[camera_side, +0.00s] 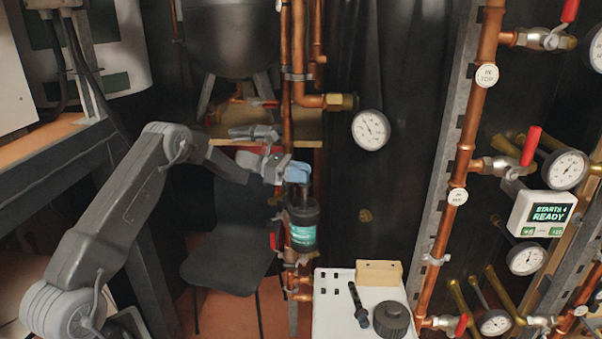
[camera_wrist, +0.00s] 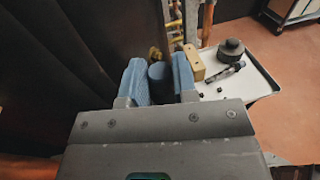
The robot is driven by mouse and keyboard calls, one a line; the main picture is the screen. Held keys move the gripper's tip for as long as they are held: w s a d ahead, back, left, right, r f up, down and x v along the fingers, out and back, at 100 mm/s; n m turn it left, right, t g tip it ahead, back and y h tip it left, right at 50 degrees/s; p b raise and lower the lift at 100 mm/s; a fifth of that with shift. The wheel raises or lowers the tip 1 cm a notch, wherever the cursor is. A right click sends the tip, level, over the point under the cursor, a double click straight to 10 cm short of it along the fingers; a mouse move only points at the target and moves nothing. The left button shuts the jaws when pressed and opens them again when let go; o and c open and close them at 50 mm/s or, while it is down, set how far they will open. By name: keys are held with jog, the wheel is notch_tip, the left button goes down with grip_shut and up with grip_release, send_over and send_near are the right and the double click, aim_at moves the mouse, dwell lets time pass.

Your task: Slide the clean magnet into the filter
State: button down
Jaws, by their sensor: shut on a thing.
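The filter (camera_side: 302,222) is a dark upright cylinder with a teal label, on the copper pipework in the middle of the side view. My gripper (camera_side: 297,172), with blue fingertips, is just above the filter's top. In the wrist view, its two blue fingers are shut on a dark round-ended piece (camera_wrist: 160,74), which appears to be the magnet. In the side view a dark rod (camera_side: 304,194) shows below the fingertips, over the filter's top. Whether its lower end is inside the filter cannot be told.
A white tray (camera_side: 334,318) below right holds a black round cap (camera_side: 391,318), a dark rod-like tool (camera_side: 357,304) and a tan block (camera_side: 379,272). A copper pipe (camera_side: 298,60) runs close behind the gripper. A gauge (camera_side: 370,130) stands to the right. A display (camera_side: 543,213) reads "READY".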

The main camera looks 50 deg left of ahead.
aim_at(304, 195)
jog(key=shift+f, duration=0.2)
jog(key=shift+f, duration=0.7)
jog(key=shift+f, duration=0.35)
jog(key=shift+f, duration=0.35)
jog(key=shift+f, duration=1)
dwell(0.3)
jog(key=shift+f, duration=0.35)
jog(key=shift+f, duration=0.35)
dwell(0.3)
jog(key=shift+f, duration=0.5)
jog(key=shift+f, duration=0.15)
